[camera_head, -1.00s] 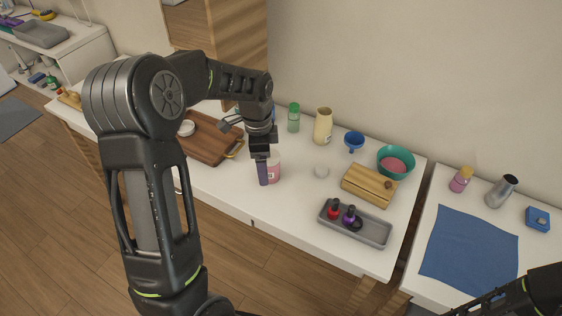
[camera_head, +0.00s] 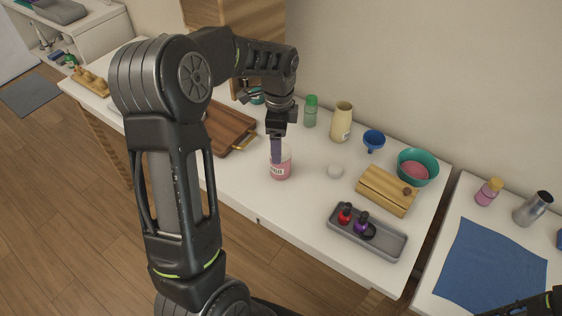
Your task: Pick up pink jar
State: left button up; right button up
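The pink jar (camera_head: 283,170) stands upright on the white counter, with a pale label on its front and a whitish upper part. My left gripper (camera_head: 277,134) points down just above the jar. It is shut on a slim purple stick-like object (camera_head: 276,149), which hangs from the fingers. The lower end of this object overlaps the jar's mouth and seems to be inside the jar, above the label. The fingertips are partly hidden. Only a dark part of my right arm shows at the lower right corner; its gripper is not visible.
A grey tray (camera_head: 388,246) holds red and purple bottles at the front right. A cutting board (camera_head: 226,130) lies left.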

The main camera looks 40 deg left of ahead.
pick_arm(q)
jog(key=shift+f, duration=0.45)
notch_tip(320, 180, down, 5)
jog(key=shift+d+f+p, duration=0.1)
jog(key=shift+p, duration=0.6)
jog(key=shift+c, duration=0.6)
jog(key=c, duration=1.6)
jog(key=shift+o, duration=0.2)
jog(key=shift+w, duration=0.1)
notch_tip(320, 180, up, 10)
jog(key=shift+r+b, duration=0.1)
jog(key=shift+b, duration=0.6)
